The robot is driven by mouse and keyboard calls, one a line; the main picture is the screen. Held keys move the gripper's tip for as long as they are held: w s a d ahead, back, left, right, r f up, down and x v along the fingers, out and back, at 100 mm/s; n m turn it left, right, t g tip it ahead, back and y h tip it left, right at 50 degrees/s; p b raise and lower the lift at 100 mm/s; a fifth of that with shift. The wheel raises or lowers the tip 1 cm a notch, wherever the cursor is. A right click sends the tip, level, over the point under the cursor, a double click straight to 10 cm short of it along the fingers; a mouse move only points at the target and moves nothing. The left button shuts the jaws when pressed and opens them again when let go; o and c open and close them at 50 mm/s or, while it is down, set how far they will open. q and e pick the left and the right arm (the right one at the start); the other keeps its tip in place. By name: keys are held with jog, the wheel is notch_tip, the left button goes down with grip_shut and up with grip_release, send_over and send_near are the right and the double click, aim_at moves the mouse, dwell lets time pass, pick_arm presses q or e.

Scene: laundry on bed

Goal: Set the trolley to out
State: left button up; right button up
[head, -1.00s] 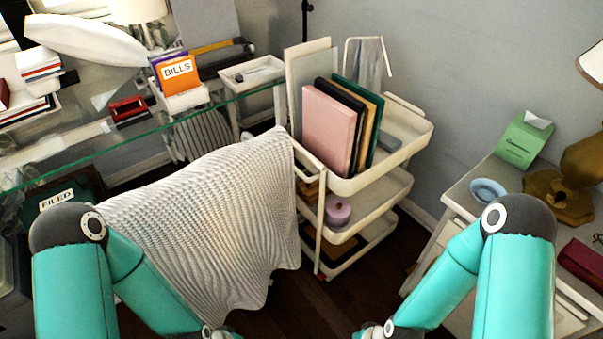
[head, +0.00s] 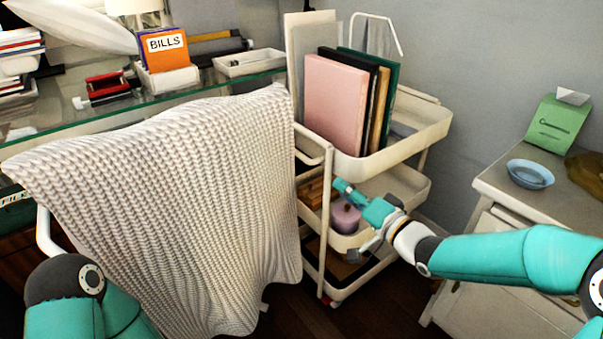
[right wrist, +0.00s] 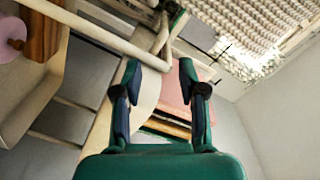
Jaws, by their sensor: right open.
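The trolley (head: 398,150) is a white three-tier cart standing beside the desk and the draped blanket. Its top tier holds a pink binder (head: 333,106) and several other upright folders. A lilac round item (head: 345,217) sits on its middle tier. My right gripper (head: 350,195) is open at the front of the trolley, by the middle tier and near the front upright post (head: 327,205). In the right wrist view my open fingers (right wrist: 160,72) have pale trolley frame parts beyond them; I cannot tell whether they touch. My left gripper is out of view.
A knitted white blanket (head: 180,190) hangs close on the trolley's left, by the glass desk (head: 225,88). A white cabinet (head: 490,245) with a blue bowl (head: 530,174) stands at the right. Dark floor shows in front of the trolley.

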aim_at(307, 161)
jog(key=x, duration=0.5)
jog(key=b+x, duration=0.1)
jog(key=x, duration=0.5)
jog(key=b+x, duration=0.1)
jog(key=x, duration=0.4)
jog(key=shift+w+a+r, duration=0.25)
jog(key=shift+a+r, duration=0.05)
grip_shut()
